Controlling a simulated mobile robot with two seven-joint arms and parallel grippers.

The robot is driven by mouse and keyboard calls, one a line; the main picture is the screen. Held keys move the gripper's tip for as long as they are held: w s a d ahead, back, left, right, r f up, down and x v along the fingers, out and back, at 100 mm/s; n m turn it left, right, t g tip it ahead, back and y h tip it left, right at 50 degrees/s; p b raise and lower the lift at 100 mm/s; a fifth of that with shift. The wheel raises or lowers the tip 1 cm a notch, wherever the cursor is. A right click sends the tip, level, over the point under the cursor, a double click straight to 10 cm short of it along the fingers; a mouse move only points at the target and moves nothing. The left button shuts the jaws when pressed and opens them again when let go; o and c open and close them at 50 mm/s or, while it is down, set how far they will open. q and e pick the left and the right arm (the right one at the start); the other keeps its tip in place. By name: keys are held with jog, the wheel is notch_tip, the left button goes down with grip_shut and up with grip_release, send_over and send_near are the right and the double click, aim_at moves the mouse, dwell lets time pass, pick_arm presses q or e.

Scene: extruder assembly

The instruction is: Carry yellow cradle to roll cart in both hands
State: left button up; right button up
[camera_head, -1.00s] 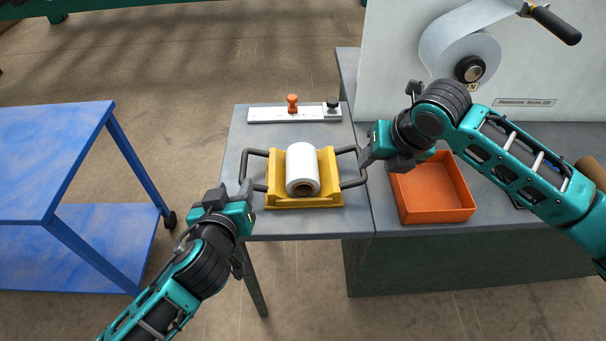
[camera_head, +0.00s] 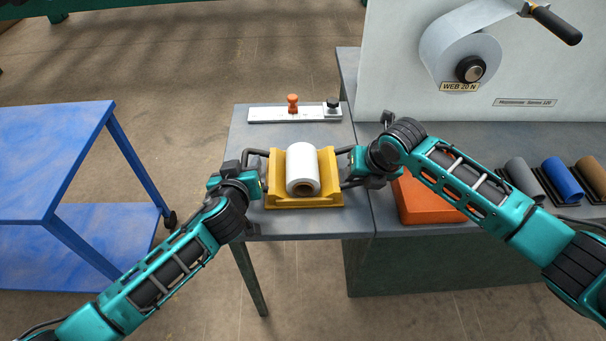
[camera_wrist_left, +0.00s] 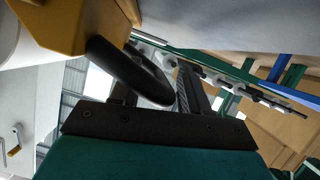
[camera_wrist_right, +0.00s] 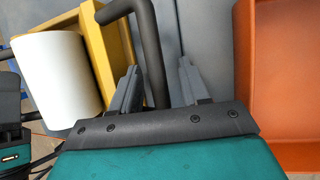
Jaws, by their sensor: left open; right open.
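The yellow cradle (camera_head: 305,201) sits on the small grey table with a white roll (camera_head: 302,167) lying in it. It has a dark bent handle on each side. My left gripper (camera_head: 258,177) is open at the left handle; in the left wrist view that handle (camera_wrist_left: 130,72) runs in between the fingers (camera_wrist_left: 160,92). My right gripper (camera_head: 352,165) is open at the right handle; in the right wrist view that handle (camera_wrist_right: 150,50) passes between the fingers (camera_wrist_right: 158,85). The blue roll cart (camera_head: 50,165) stands to the left, apart from the table.
An orange tray (camera_head: 425,208) lies right of the cradle, partly under my right arm. A flat bar with an orange knob (camera_head: 293,103) lies behind the cradle. Grey, blue and brown rolls (camera_head: 562,180) sit at the far right. Open floor separates table and cart.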

pick_arm(q)
jog(key=shift+c, duration=0.3)
pick_arm(e)
jog(key=shift+c, duration=0.3)
pick_arm(q)
grip_shut()
pick_arm(e)
grip_shut()
